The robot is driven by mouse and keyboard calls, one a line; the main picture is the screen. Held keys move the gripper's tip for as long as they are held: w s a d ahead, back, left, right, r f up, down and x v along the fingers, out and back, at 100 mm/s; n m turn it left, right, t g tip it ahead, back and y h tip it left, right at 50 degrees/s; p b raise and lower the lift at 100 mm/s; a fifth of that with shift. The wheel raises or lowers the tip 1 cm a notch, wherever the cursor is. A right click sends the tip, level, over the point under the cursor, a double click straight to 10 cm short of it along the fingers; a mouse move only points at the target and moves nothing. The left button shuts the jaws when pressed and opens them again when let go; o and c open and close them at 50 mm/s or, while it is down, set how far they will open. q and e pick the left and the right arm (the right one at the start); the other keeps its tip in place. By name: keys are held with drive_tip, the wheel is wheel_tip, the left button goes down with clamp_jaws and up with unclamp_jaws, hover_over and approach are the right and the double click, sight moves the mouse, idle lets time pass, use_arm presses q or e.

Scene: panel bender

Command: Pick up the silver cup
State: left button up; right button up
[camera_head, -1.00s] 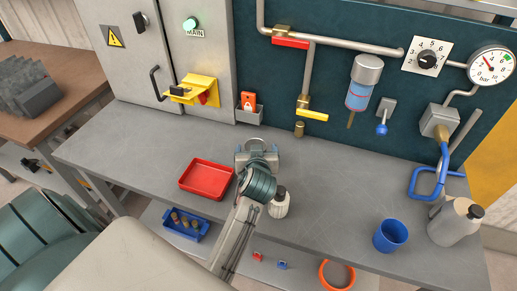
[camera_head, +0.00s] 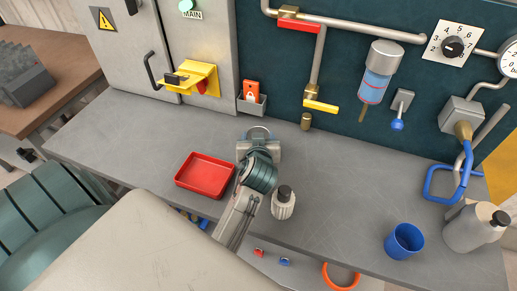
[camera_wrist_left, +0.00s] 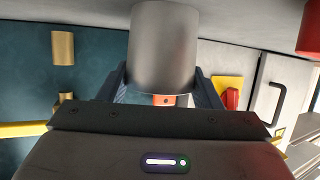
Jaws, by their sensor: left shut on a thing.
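The silver cup (camera_wrist_left: 163,50) shows in the left wrist view, which is upside down, between the two dark fingers of my left gripper (camera_wrist_left: 163,82). The fingers are shut on its sides. In the head view my left gripper (camera_head: 258,150) is at the middle of the grey bench, and only the rim of the cup (camera_head: 258,131) shows past it. Whether the cup's base touches the bench is hard to tell. My right gripper is not in view.
On the grey bench (camera_head: 335,190), a red tray (camera_head: 205,178) lies left of my arm and a white bottle with a dark cap (camera_head: 283,205) stands close on its right. A blue cup (camera_head: 404,241) and a grey bottle (camera_head: 470,228) stand at the right. Bench behind the blue cup is clear.

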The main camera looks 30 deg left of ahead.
use_arm(q)
drive_tip(key=shift+w+a+f, duration=0.1)
drive_tip(key=shift+w+f, duration=0.05)
drive_tip(key=shift+f, duration=0.05)
drive_tip(key=shift+c, duration=0.8)
drive_tip(key=shift+r, duration=0.1)
drive_tip(key=shift+w+r, duration=0.1)
drive_tip(key=shift+r, duration=0.2)
wheel_tip(320, 180, up, 2)
drive_tip(key=shift+a+b, duration=0.1)
drive_tip(key=shift+b, duration=0.45)
drive_tip(key=shift+s+r+p, duration=0.35)
drive_tip(key=shift+s+p, duration=0.35)
drive_tip(key=shift+s, duration=1.95)
drive_tip(key=shift+s+r+p, duration=0.4)
drive_tip(key=shift+s+p, duration=0.3)
drive_tip(key=shift+s, duration=1.95)
drive_tip(key=shift+s+r+p, duration=0.35)
drive_tip(key=shift+s+p, duration=0.35)
drive_tip(key=shift+s, duration=1.95)
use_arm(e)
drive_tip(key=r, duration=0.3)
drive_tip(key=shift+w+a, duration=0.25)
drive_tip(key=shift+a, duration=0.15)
